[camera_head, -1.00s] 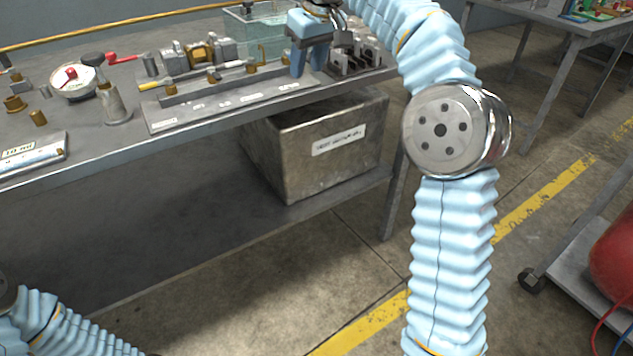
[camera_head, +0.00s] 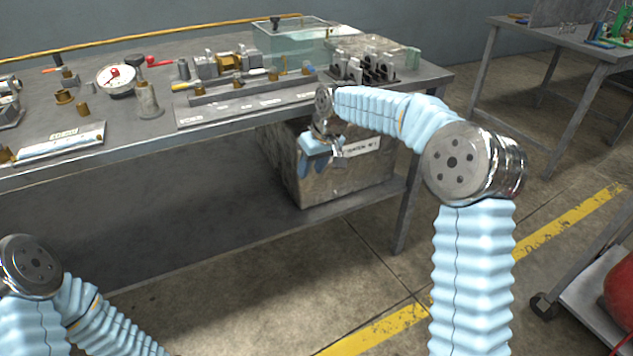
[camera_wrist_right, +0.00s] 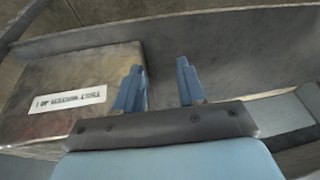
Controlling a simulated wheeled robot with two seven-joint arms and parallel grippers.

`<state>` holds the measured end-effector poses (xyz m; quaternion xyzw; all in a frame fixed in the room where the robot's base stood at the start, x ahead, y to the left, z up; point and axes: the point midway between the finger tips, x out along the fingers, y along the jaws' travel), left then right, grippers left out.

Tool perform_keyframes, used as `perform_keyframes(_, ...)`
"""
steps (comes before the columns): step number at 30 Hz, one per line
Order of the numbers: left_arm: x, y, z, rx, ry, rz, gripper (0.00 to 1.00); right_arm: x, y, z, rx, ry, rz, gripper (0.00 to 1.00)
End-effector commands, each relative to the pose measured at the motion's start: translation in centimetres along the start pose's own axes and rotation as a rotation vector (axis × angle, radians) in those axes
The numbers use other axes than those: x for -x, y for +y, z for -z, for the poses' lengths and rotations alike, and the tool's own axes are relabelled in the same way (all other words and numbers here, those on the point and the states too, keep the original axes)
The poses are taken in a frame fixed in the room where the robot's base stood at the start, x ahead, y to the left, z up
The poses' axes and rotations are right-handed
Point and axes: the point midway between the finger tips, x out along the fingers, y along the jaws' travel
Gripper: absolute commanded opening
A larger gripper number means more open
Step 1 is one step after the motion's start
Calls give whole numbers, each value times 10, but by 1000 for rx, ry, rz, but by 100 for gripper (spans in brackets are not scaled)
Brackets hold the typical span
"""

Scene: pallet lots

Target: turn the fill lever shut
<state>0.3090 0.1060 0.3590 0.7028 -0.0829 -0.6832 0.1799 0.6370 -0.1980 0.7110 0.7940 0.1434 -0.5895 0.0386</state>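I cannot tell for sure which part is the fill lever. In the head view a red-handled lever (camera_head: 163,60) shows on the bench near a white round gauge (camera_head: 116,79). A small dark fitting (camera_head: 275,21) stands at the rim of the clear water tank (camera_head: 290,45) at the back. My right gripper (camera_head: 318,172) hangs below the bench's front edge, before a metal bin, away from both. In the right wrist view its two blue fingers (camera_wrist_right: 158,88) are apart with nothing between them. My left gripper is outside the views; only its arm shows at lower left.
The metal bin (camera_head: 365,176) with a white label sits on the bench's lower shelf; it also shows in the wrist view (camera_wrist_right: 75,75). A fixture plate (camera_head: 245,108) with brass parts lies along the bench's front edge. The floor before the bench is clear.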

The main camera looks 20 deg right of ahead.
Motion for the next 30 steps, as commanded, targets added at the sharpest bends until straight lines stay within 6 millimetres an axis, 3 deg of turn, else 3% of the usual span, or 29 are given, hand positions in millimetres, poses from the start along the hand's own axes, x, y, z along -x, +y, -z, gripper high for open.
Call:
perform_keyframes(6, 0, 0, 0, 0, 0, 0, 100, -31, -7, -10, -6, -9, 24, 40)
perform_keyframes(15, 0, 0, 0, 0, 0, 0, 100, -41, -10, -14, -9, -11, 32, 40)
perform_keyframes(25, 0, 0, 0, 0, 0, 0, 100, -38, -9, -13, -9, -9, 30, 40)
perform_keyframes(30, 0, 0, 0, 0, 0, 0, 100, 0, -1, 3, -13, 4, -12, 40)
